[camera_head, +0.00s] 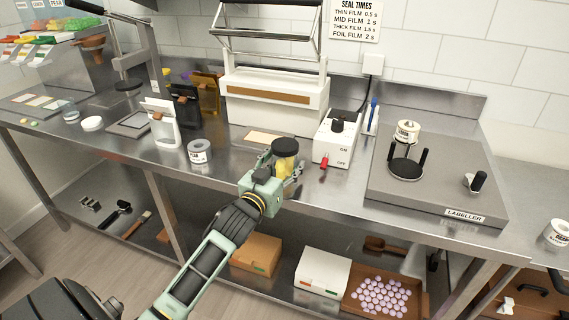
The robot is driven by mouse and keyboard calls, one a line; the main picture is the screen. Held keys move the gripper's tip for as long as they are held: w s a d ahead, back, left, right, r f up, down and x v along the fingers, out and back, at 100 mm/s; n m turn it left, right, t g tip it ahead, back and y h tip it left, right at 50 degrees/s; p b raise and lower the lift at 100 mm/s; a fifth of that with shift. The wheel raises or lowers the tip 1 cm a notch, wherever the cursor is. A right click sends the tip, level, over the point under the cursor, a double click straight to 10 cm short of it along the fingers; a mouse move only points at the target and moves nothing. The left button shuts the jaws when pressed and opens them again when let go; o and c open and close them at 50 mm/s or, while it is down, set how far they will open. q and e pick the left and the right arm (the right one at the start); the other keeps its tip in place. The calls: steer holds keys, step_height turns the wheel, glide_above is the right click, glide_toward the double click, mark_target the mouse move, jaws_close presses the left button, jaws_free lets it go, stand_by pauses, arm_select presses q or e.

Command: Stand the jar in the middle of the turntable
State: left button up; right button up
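The jar (287,168) has a black lid and yellow contents, and appears upright near the front of the steel bench. My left gripper (282,172) is at the jar, with its fingers around the jar's lower part. The gripper body hides the jar's base, and I cannot tell whether the fingers press on it or whether it touches the bench. The turntable (405,169) is a black disc with upright black posts on the grey labeller (440,197), to the right of the jar. No jar stands on it. My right gripper is not in view.
A white switch box (336,138) with a red lever stands between the jar and the labeller. A label roll (407,131) sits behind the turntable, and a black knob (478,181) is at its right.

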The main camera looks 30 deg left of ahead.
arm_select(q)
steer(key=o, duration=0.5)
steer(key=shift+c, duration=0.2)
